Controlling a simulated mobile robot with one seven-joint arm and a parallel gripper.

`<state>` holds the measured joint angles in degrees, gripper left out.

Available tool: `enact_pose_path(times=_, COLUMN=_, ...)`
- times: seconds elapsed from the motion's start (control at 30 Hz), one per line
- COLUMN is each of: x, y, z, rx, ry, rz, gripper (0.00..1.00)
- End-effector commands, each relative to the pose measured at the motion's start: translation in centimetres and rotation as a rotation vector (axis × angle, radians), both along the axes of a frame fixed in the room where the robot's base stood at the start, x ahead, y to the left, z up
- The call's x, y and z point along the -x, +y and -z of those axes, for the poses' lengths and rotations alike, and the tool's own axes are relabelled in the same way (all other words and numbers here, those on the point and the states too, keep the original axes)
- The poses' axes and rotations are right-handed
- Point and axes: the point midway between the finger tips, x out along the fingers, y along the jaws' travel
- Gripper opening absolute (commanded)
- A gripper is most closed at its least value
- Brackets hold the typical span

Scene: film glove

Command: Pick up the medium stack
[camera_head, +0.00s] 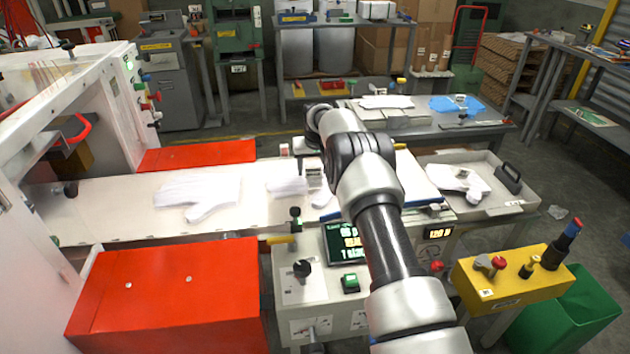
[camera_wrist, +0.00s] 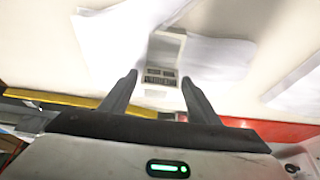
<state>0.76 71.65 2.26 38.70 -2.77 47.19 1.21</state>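White glove stacks lie on the pale work surface (camera_head: 120,212). In the head view, a large glove stack (camera_head: 200,192) lies at left and a smaller white stack (camera_head: 286,186) lies nearer the arm. I cannot tell for certain which is the medium stack. In the wrist view, my gripper (camera_wrist: 159,80) is open, with its two dark fingers apart. A small light block with a printed dark label (camera_wrist: 161,74) shows between the fingertips. White glove material lies on the left (camera_wrist: 125,40) and right (camera_wrist: 220,55) of it. In the head view my arm hides most of the gripper.
A red box (camera_head: 170,300) stands in front left, and a red panel (camera_head: 198,153) lies behind the surface. A control panel with a screen (camera_head: 345,243) is in front. A grey tray (camera_head: 515,203) with a white glove (camera_head: 458,180) is at right. A yellow button box (camera_head: 510,280) stands at front right.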

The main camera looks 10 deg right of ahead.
Motion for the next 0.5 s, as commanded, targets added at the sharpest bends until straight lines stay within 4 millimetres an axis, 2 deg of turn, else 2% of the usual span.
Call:
enact_pose_path(times=0.03, x=0.00, y=0.00, z=-0.01, rx=0.000, ry=0.000, rz=0.000, gripper=0.47)
enact_pose_path(times=0.27, x=0.00, y=0.00, z=-0.02, rx=0.000, ry=0.000, rz=0.000, gripper=0.08)
enact_pose_path(times=0.5, x=-0.04, y=0.00, z=-0.25, rx=0.000, ry=-0.002, rz=0.000, gripper=0.07)
